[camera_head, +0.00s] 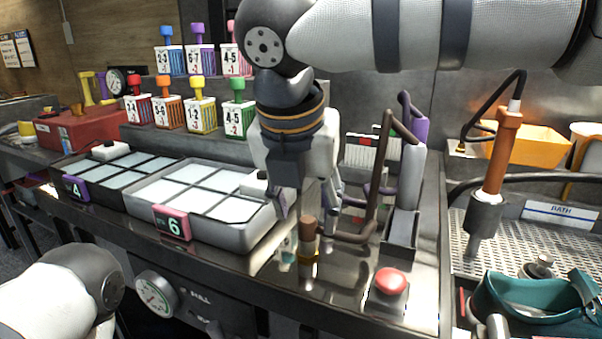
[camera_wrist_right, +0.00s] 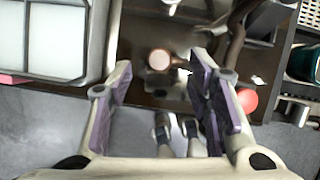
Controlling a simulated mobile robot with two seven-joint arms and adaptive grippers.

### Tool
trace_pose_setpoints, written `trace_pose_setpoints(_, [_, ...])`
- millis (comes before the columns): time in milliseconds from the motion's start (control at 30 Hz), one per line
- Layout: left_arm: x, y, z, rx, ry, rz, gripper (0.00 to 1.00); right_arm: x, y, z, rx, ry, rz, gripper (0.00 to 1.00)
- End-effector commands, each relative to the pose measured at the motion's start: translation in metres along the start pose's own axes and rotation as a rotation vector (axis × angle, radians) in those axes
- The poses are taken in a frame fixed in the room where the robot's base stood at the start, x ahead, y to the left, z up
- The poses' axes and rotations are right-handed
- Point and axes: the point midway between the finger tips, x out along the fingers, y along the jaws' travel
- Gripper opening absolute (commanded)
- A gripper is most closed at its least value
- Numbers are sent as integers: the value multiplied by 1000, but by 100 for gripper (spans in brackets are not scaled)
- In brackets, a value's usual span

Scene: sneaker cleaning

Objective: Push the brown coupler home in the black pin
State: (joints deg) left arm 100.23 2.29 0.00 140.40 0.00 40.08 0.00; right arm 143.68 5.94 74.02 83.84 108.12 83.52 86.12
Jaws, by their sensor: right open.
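The brown coupler (camera_head: 307,229) stands upright near the counter's front edge, at the end of a brown hose (camera_head: 345,237). Its round top (camera_wrist_right: 159,59) shows in the right wrist view. My right gripper (camera_head: 305,203) points down over the coupler. In the wrist view its purple-padded fingers (camera_wrist_right: 160,76) are wide apart, with the coupler's top between and beyond their tips, not gripped. Below the coupler is a short gold-coloured part; I cannot make out the black pin or how far the coupler sits on it. My left gripper is out of view.
A red button (camera_head: 391,282) is close by on the right. A grey tray marked 6 (camera_head: 262,232) stands left of the coupler. The hose's upright run (camera_head: 378,165) and a grey-purple holder (camera_head: 410,180) stand to the right. A teal container (camera_head: 520,308) is at far right.

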Motion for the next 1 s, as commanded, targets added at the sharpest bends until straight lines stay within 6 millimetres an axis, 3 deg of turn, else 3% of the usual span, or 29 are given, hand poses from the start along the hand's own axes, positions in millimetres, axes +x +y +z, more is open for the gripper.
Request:
trace_pose_setpoints(33, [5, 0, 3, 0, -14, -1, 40, 17, 0, -2, -1, 10, -2, 46])
trace_pose_setpoints(200, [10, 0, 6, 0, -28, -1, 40, 43, 0, -1, -1, 5, -1, 46])
trace_pose_setpoints(567, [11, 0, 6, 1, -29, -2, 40, 50, 0, 0, -1, -1, 1, 46])
trace_pose_setpoints(600, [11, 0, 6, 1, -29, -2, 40, 50, 0, 0, -1, -1, 1, 44])
trace_pose_setpoints(800, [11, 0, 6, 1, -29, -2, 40, 50, 0, 0, -1, -1, 1, 0])
trace_pose_setpoints(867, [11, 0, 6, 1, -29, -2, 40, 50, 0, 0, -1, -1, 1, 0])
trace_pose_setpoints(900, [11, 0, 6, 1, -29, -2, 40, 50, 0, 0, -1, -1, 1, 20])
trace_pose_setpoints(1000, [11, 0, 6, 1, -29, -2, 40, 50, 0, 0, -1, -1, 1, 0])
